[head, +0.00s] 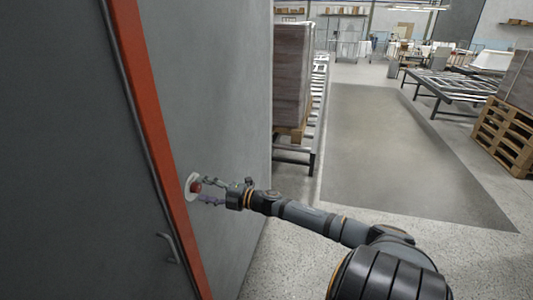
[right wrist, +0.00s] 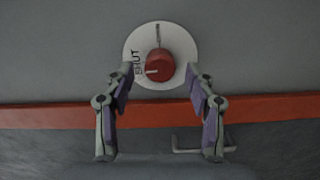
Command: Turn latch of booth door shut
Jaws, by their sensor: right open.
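The latch is a red round knob (right wrist: 159,65) on a white disc (right wrist: 178,45) on the grey booth panel. The word SHUT is printed on the disc's left side in the right wrist view, and a dark mark is at its top. A pale line on the knob points left, slightly below the word. In the head view the knob (head: 195,187) sits right beside the orange door edge strip (head: 158,140). My right gripper (head: 205,191) is open in front of the disc, one finger on each side of the knob; contact is not visible. My left gripper is out of view.
A bent metal handle (head: 170,246) is on the dark panel left of the strip. A wrapped pallet load (head: 292,75) stands on a roller conveyor behind the booth. Another conveyor (head: 455,85) and a wooden pallet (head: 503,135) are at right. The floor between is clear.

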